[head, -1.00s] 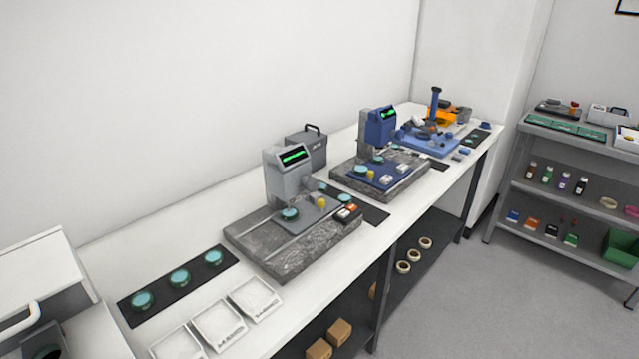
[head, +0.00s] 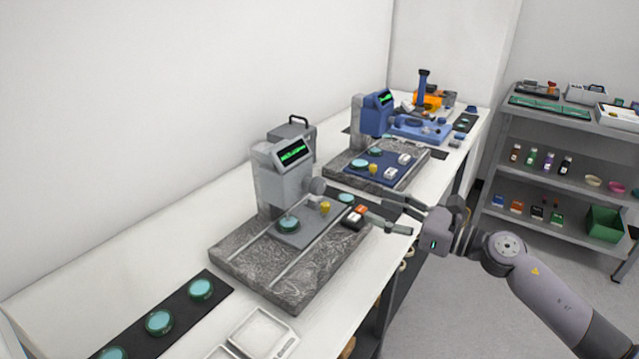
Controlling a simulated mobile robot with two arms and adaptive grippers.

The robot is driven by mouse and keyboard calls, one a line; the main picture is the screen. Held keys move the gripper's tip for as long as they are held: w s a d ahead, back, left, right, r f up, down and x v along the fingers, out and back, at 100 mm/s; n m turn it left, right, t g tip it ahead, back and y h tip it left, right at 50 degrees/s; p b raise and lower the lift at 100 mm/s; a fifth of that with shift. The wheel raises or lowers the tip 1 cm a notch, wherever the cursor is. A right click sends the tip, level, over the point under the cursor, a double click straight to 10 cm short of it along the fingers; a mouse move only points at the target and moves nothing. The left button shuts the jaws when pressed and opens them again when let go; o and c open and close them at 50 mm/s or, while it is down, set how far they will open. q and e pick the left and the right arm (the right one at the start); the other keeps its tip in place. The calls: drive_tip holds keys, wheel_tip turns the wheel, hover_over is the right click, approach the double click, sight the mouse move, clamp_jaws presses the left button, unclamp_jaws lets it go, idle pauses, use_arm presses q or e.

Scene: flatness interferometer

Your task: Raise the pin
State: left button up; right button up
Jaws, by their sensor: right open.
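A short yellow peg (head: 325,207), which looks like the pin, stands on the grey stage plate (head: 300,236) of the near grey interferometer (head: 285,175). A teal disc (head: 288,224) sits on the plate to its left. My right gripper (head: 388,212) reaches in from the right, open, with its fingers pointing left toward the plate. It is to the right of the peg, and I see nothing held in it. A grey part between the fingers and the instrument is hard to make out. My left gripper is not in view.
A small block with orange and white buttons (head: 354,217) lies between plate and gripper. A blue interferometer (head: 375,120) stands farther back. A dark mat (head: 180,303) with teal discs and white trays (head: 262,330) is in front. A shelf rack (head: 545,180) stands right.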

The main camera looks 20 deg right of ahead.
sight(322, 186)
drive_tip(key=p+x, duration=0.4)
drive_tip(key=x, duration=1.1)
drive_tip(key=shift+w+r+p, duration=0.1)
drive_tip(key=shift+p, duration=0.3)
drive_tip(key=shift+w+a, duration=0.45)
drive_tip(key=shift+c, duration=0.3)
drive_tip(key=c, duration=1.1)
